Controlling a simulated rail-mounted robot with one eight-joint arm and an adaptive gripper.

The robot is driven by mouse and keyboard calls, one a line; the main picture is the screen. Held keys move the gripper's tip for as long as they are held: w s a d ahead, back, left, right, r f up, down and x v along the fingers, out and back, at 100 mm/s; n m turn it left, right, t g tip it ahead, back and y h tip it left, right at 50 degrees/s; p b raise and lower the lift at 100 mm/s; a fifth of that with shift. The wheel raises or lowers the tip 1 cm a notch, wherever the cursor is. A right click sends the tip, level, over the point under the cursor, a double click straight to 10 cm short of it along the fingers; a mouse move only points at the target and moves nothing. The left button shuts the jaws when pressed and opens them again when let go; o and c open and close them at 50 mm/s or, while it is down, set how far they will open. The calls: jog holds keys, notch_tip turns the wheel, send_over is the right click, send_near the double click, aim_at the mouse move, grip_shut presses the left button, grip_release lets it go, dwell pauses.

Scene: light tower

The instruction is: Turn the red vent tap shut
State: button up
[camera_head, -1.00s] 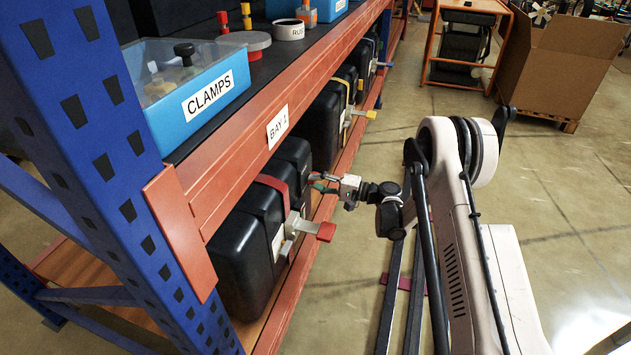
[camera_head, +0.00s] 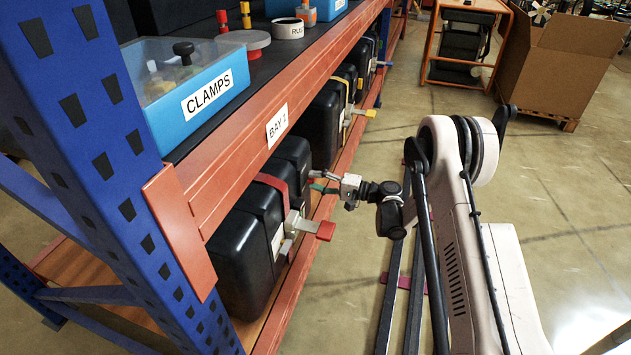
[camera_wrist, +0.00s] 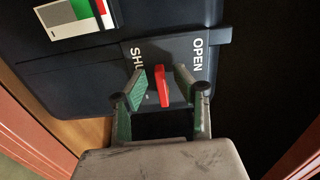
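The red vent tap (camera_wrist: 162,86) is on the dark face of a black case (camera_wrist: 120,50) in the wrist view. Its handle stands nearly upright in the picture, between the printed words SHUT at left and OPEN at right. My gripper (camera_wrist: 161,84) is open, with one green-padded finger on each side of the handle. Gaps show between the fingers and the handle. In the head view my gripper (camera_head: 318,181) reaches the front of the red-strapped black case (camera_head: 240,255) under the shelf beam. The tap is mostly hidden there by the fingers.
A grey latch with a red lever (camera_head: 325,230) sticks out from the same case, close to my gripper. A yellow-strapped case (camera_head: 325,125) stands farther along. The orange beam (camera_head: 225,185) runs above.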

jog(key=v, duration=1.1)
jog(key=shift+d, duration=0.4)
jog(key=shift+s, duration=0.1)
notch_tip(320, 180, up, 13)
jog(key=s+h, duration=0.1)
jog(key=h, duration=0.3)
jog(key=s+r+h, duration=0.4)
jog(key=s+r, duration=0.5)
jog(key=s+d+r+n+t+h, duration=0.1)
jog(key=s+d+h, duration=0.25)
jog(key=s, duration=0.65)
jog(key=s+d+r+n+t+h, duration=0.1)
jog(key=s+d+h, duration=0.3)
jog(key=s, duration=0.6)
jog(key=s+d+r+n+h, duration=0.15)
jog(key=s+d, duration=0.35)
jog(key=s, duration=0.5)
notch_tip(320, 180, up, 18)
jog(key=p, duration=1.8)
jog(key=shift+m+t, duration=0.3)
jog(key=shift+m, duration=0.05)
